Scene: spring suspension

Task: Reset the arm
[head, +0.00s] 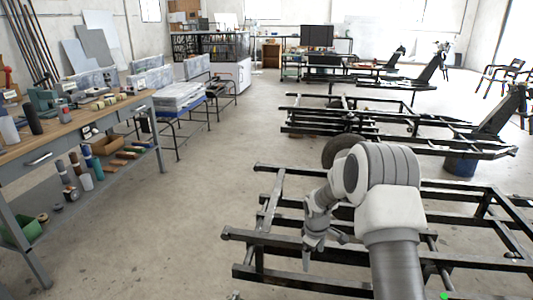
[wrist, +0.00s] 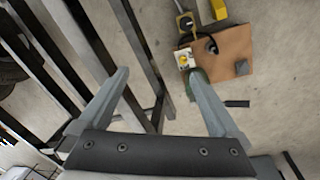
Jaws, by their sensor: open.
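My arm (head: 388,215) reaches up and bends over in the right foreground of the head view. My gripper (head: 325,250) hangs down at its left end, in front of the bars of the nearest black metal frame (head: 290,285). In the wrist view my gripper (wrist: 158,75) shows two grey fingers spread wide apart with nothing held between them. Dark frame bars (wrist: 130,30) run behind the left finger and the gap. I cannot tell how close the fingers are to the bars.
In the wrist view a brown sheet (wrist: 228,50) lies on the floor with a yellow-and-white device (wrist: 184,60) by its edge. A workbench (head: 75,130) stands at left. More black frames (head: 385,118) stand behind. The concrete floor (head: 215,170) between is clear.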

